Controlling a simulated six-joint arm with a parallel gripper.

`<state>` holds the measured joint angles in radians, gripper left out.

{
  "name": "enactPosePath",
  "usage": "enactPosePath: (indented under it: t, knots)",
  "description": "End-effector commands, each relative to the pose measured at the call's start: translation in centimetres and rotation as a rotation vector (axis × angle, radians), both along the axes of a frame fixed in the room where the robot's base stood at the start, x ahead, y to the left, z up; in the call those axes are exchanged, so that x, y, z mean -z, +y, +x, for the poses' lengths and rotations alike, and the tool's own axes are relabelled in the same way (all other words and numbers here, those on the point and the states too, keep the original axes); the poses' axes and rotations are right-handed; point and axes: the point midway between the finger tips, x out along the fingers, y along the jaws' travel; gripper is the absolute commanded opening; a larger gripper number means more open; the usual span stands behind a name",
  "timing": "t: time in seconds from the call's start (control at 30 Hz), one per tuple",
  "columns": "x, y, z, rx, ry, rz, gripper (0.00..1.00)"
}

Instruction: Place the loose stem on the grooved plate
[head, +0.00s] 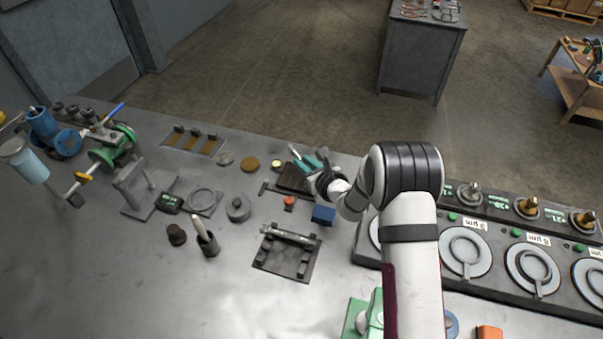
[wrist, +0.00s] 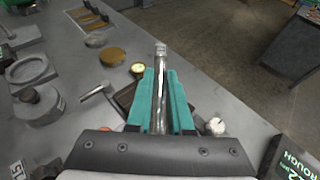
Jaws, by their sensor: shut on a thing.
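My gripper (wrist: 160,85) is shut on a shiny metal stem (wrist: 159,105). The stem lies lengthwise between the teal fingers, and its end shows just past the fingertips. In the head view the teal fingers of my gripper (head: 308,162) are above a dark plate with lines like grooves (head: 293,180). A part of this dark plate (wrist: 126,97) shows beside and below the fingers in the wrist view. My gripper hides much of it, and I cannot tell whether the stem touches it.
A black rack (head: 285,262) with a metal rod across it stands in front. A blue block (head: 323,214) and a red-topped knob (head: 290,201) are close by. A brass disc (head: 250,164) lies to the left. A row of dial stations (head: 466,252) fills the right side.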

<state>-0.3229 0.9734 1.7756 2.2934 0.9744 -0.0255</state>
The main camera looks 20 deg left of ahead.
Motion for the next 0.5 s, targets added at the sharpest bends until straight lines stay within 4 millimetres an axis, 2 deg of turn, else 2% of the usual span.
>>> enactPosePath:
  t: [0.07,0.2,0.27,0.5]
  knots:
    - [0.7,0.7,0.0,0.0,0.0,0.0,0.0]
    - [3.6,0.8,0.0,0.0,0.002,-0.001,0.0]
    - [4.3,0.8,0.0,0.0,0.001,0.001,0.0]
    - [4.4,0.8,0.1,0.001,-0.002,0.0,0.0]
